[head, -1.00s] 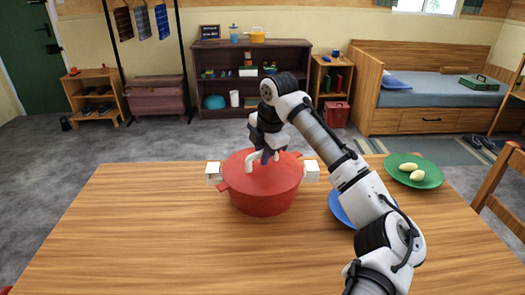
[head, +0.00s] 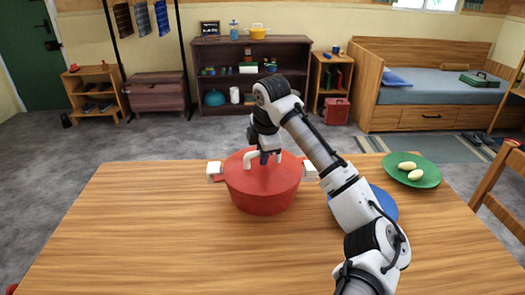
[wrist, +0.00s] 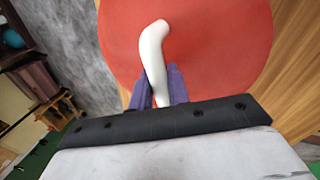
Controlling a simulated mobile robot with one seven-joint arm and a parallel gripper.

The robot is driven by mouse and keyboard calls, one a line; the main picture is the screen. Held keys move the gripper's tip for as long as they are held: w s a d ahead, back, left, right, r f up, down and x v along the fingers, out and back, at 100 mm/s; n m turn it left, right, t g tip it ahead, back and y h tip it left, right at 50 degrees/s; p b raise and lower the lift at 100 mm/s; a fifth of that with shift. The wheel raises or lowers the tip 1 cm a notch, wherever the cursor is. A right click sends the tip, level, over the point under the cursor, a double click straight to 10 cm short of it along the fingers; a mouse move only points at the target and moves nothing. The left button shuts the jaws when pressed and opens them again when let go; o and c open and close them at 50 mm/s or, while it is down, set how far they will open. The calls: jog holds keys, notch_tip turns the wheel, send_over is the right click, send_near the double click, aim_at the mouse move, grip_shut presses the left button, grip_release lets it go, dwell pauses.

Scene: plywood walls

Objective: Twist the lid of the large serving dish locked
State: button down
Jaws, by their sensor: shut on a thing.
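The large serving dish (head: 262,197) is a red round pot on the wooden table, with a red side handle and pale blocks at its sides. Its red lid (head: 272,181) sits on top and has a curved white handle (head: 249,158). In the wrist view the lid (wrist: 215,50) fills the upper middle, with the white handle (wrist: 152,50) running down between the fingers. My gripper (head: 265,158) points down at the lid. Its purple fingers (wrist: 160,88) are shut on the white handle. The lid's far edge is partly hidden by my gripper.
A blue plate (head: 384,203) lies right of the dish, partly under my arm. A green plate (head: 425,178) with two pale yellow items (head: 411,171) is at the table's right. The table's left and front (head: 150,235) are clear. A chair (head: 505,190) stands at the right edge.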

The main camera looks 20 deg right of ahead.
dwell(0.4)
jog(key=shift+m+p, duration=0.55)
jog(key=shift+m, duration=0.15)
jog(key=shift+m+h, duration=0.4)
jog(key=shift+m, duration=0.3)
jog(key=shift+m+p, duration=0.3)
jog(key=shift+p, duration=0.25)
jog(key=c, duration=1.3)
grip_release()
jog(key=shift+o, duration=0.2)
jog(key=v, duration=1.3)
jog(key=shift+a+r, duration=0.15)
jog(key=shift+r, duration=0.25)
